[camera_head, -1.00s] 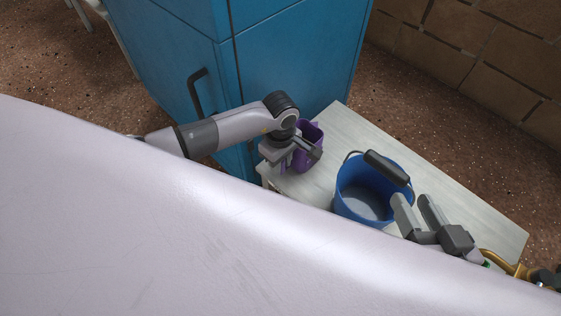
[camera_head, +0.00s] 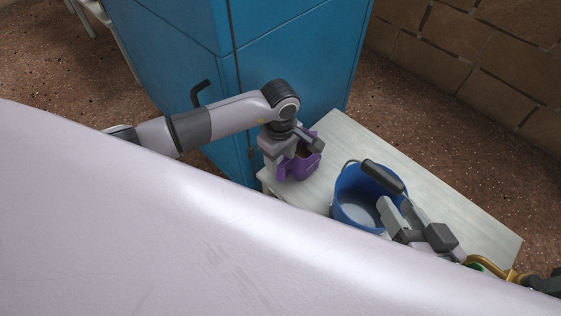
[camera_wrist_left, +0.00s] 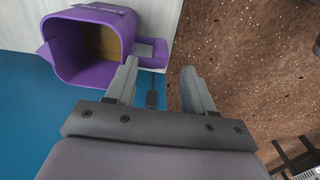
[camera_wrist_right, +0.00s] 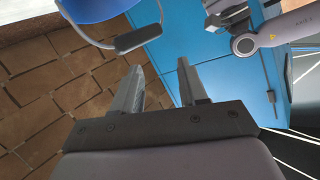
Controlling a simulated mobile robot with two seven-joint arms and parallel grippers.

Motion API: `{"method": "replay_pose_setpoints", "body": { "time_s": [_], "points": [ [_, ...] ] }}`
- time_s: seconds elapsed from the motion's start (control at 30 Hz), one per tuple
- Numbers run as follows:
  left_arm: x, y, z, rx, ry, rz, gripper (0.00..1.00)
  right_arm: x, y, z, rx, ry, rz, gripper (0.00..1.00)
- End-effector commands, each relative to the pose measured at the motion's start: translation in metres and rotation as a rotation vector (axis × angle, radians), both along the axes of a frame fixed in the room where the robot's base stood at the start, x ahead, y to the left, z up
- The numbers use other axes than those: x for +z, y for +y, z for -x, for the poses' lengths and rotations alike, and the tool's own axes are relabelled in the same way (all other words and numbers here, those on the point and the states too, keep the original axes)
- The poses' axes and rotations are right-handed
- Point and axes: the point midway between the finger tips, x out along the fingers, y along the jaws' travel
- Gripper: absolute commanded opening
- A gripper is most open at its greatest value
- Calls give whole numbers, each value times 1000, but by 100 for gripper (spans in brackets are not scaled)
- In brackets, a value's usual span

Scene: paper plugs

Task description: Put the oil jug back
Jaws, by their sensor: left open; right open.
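The purple oil jug (camera_head: 303,164) stands on the light wooden table, near its left end. In the left wrist view the jug (camera_wrist_left: 68,52) shows its open top, a brownish inside and a handle pointing toward the fingers. My left gripper (camera_head: 297,141) is at the jug, partly covering it in the head view. In the left wrist view its fingers (camera_wrist_left: 158,90) are open, with the tip of the left one close to the jug's handle; I cannot tell whether they touch. My right gripper (camera_head: 392,215) is open and empty beside the blue bucket, and shows in its wrist view (camera_wrist_right: 162,85).
The blue bucket (camera_head: 352,207) with a dark handle grip stands mid-table. The table (camera_head: 445,205) has bare surface behind the bucket. A blue cabinet (camera_head: 290,50) stands close behind the left arm. A brass-coloured curved thing (camera_head: 490,263) is at the table's right front.

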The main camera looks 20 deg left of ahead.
Motion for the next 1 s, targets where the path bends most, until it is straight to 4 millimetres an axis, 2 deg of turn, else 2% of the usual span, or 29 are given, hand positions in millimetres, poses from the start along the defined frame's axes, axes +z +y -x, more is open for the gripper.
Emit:
{"method": "replay_pose_setpoints", "body": {
  "time_s": [0.03,0.1,0.3,0.47,1.0],
  "points": [
    [17,1,-1,-1,-4,-1,53,5,1,0,0,10,-2,43],
    [30,1,-1,0,-3,-1,53,6,0,0,0,21,1,43],
    [54,0,0,0,0,-1,53,4,-6,2,-14,25,38,43],
    [60,1,0,0,2,-1,53,4,-8,3,-19,22,52,43],
    [60,0,0,0,2,-1,53,3,-8,3,-16,20,54,43]
  ]
}}
